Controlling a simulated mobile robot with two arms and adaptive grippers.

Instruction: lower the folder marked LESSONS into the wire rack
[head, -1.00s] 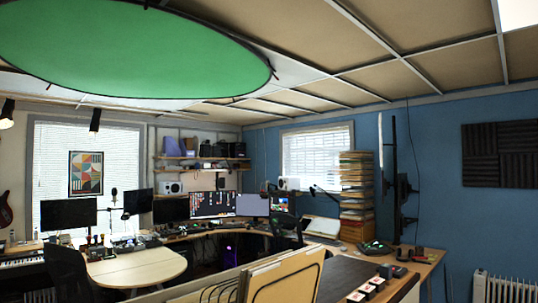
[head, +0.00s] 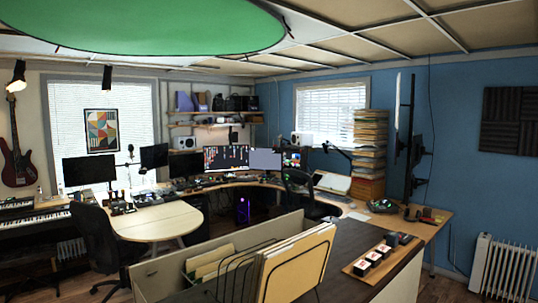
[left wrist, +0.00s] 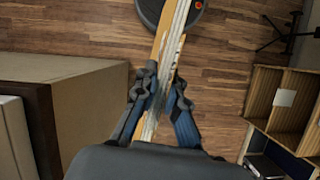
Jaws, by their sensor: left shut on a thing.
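My left gripper (left wrist: 163,80) is shut on a thin tan folder (left wrist: 172,38) with pale papers, seen edge-on in the left wrist view. It is held above the wooden floor, and no label on it can be read. The black wire rack (head: 223,281) stands at the bottom of the head view, at the left end of a dark counter. Tan folders (head: 293,262) stand upright among its wires, and no marking on them is legible. Neither gripper shows in the head view, and my right gripper is in no view.
A wooden tray (head: 372,262) with dark blocks sits on the counter (head: 345,238). The left wrist view shows a wooden shelf unit (left wrist: 280,100) at right and a tan block (left wrist: 90,100) at left.

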